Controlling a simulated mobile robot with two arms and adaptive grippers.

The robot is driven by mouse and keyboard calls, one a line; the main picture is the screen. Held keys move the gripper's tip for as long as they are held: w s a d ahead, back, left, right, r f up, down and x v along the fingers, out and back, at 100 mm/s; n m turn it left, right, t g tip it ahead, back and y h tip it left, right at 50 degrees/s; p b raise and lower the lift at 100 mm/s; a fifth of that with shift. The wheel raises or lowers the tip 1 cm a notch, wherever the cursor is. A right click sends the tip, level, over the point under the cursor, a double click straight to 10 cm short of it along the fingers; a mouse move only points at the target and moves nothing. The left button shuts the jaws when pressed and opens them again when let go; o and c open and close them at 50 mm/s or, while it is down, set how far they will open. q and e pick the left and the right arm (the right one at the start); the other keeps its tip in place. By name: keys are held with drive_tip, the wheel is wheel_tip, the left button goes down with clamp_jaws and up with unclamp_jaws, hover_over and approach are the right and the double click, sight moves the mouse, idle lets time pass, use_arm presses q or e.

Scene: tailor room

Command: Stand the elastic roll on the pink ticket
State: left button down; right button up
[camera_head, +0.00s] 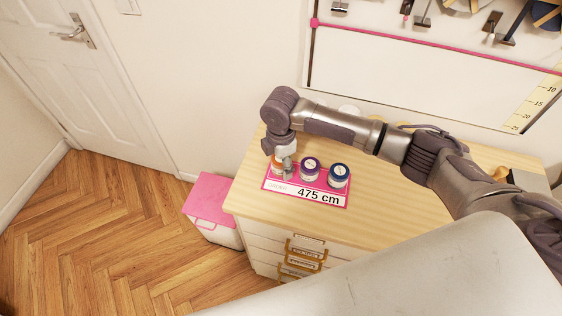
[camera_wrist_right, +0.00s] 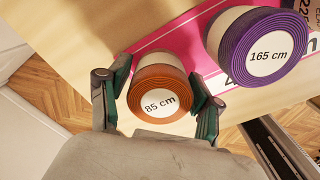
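The pink ticket (camera_head: 320,200), marked "475 cm", lies on the wooden counter near its front left corner. My right gripper (camera_wrist_right: 160,78) has its fingers against both sides of an orange elastic roll (camera_wrist_right: 158,92) labelled "85 cm". In the head view the orange roll (camera_head: 277,161) is upright at the ticket's left end, partly hidden by the gripper. I cannot tell whether its base touches the ticket. A purple roll (camera_head: 310,168), labelled "165 cm" in the wrist view (camera_wrist_right: 262,50), and a blue roll (camera_head: 339,175) stand upright on the ticket. My left gripper is out of view.
The counter (camera_head: 245,195) is bare left of the ticket. Drawers (camera_head: 302,257) are below its front edge. A pink-topped bin (camera_head: 208,200) stands on the floor at left. My right arm hides part of the counter.

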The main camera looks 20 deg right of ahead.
drive_tip(key=shift+o, duration=0.3)
drive_tip(key=shift+r, duration=0.3)
wheel_tip(320, 180, up, 12)
drive_tip(key=shift+f+b, duration=0.1)
drive_tip(key=shift+b, duration=0.6)
